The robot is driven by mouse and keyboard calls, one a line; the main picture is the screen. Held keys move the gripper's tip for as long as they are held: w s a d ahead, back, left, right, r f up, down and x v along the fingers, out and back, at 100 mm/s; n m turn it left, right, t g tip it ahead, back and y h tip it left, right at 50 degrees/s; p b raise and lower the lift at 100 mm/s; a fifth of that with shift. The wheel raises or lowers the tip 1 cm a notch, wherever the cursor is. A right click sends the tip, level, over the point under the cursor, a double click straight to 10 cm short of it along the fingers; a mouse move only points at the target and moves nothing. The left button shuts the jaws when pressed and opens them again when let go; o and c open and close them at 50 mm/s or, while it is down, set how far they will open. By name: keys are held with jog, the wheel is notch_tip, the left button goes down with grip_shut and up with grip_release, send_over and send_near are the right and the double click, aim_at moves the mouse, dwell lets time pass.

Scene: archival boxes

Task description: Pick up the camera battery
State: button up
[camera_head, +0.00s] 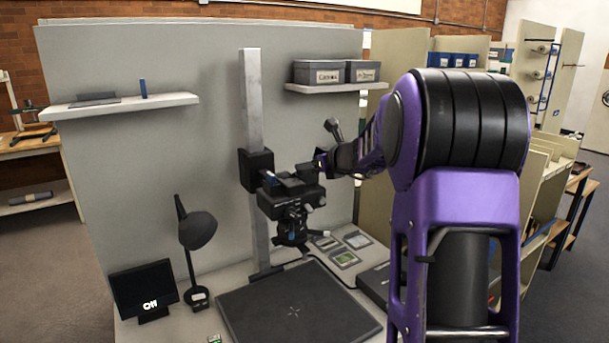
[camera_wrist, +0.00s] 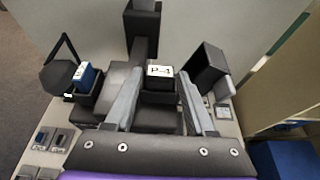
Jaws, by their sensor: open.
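The black camera (camera_head: 290,197) is mounted on the upright column of the copy stand. My gripper (camera_head: 322,163) is at its upper right side in the head view. In the wrist view my gripper (camera_wrist: 160,84) is open, with a black block (camera_wrist: 158,90) bearing a white "P-1" label between its grey fingers. A blue block (camera_wrist: 86,76) with a white label sits in a dark holder to the left of the fingers. I cannot tell for sure which block is the camera battery. Whether the fingers touch the black block is unclear.
The dark baseboard (camera_head: 296,308) lies below the camera. A desk lamp (camera_head: 197,230) and a small monitor (camera_head: 143,288) stand at left. The column (camera_head: 251,110) rises behind the camera. Framed slides (camera_head: 345,259) lie at right. Wall shelves (camera_head: 120,105) hang above.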

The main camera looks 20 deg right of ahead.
jog(key=shift+w+f, duration=0.25)
jog(key=shift+w, duration=0.3)
grip_shut()
jog(key=shift+r, duration=0.1)
